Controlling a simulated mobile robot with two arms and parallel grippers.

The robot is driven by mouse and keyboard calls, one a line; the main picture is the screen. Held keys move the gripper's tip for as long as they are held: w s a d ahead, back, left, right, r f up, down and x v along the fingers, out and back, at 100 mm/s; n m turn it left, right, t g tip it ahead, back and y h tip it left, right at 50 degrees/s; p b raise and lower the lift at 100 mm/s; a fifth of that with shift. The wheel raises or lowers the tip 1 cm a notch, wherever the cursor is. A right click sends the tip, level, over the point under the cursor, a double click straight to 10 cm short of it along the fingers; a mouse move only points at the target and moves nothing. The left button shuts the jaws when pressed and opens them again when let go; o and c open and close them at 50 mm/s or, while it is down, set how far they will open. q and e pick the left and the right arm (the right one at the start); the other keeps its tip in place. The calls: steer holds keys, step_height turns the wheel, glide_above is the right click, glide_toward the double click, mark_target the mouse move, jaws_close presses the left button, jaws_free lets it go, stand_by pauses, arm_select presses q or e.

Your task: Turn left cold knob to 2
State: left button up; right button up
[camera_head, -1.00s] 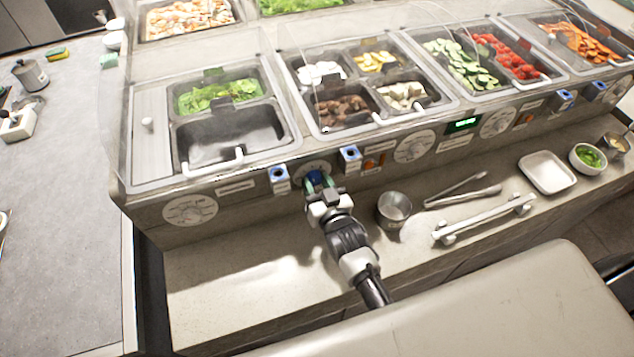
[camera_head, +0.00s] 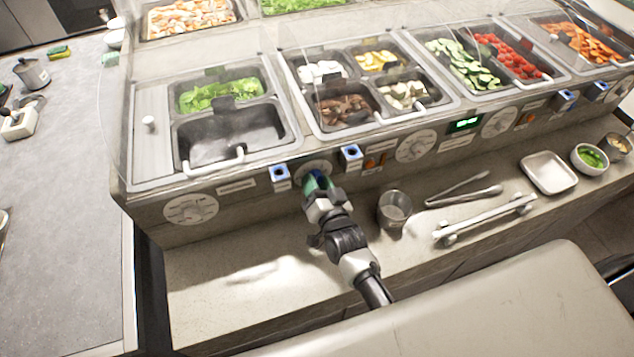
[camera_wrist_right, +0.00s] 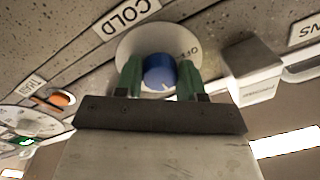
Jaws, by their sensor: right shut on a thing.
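The cold knob is a blue knob (camera_wrist_right: 159,72) on a round pale dial (camera_wrist_right: 184,42) in the right wrist view. A "COLD" label (camera_wrist_right: 127,14) sits beside the dial, and "OFF" is printed near the knob. My right gripper (camera_wrist_right: 160,80) has its green fingers on both sides of the knob, shut on it. In the head view my right gripper (camera_head: 318,183) is at the counter's front panel, between two blue-topped fittings, and hides most of the knob. The dial's numbers are mostly hidden. My left gripper is not in view.
White dials (camera_head: 191,209) and blue-topped fittings (camera_head: 279,173) line the front panel. A metal cup (camera_head: 394,208), tongs (camera_head: 463,196) and a white tray (camera_head: 547,172) are on the ledge to the right. The ledge left of my right arm is clear.

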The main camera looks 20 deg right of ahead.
steer(key=o, duration=0.9)
steer(key=s, duration=0.3)
steer(key=s+b, duration=0.1)
steer(key=s, duration=0.3)
steer(key=s+b, duration=0.1)
steer(key=s, duration=0.2)
steer(key=shift+s+d+f, duration=0.2)
steer(key=shift+s+d, duration=0.2)
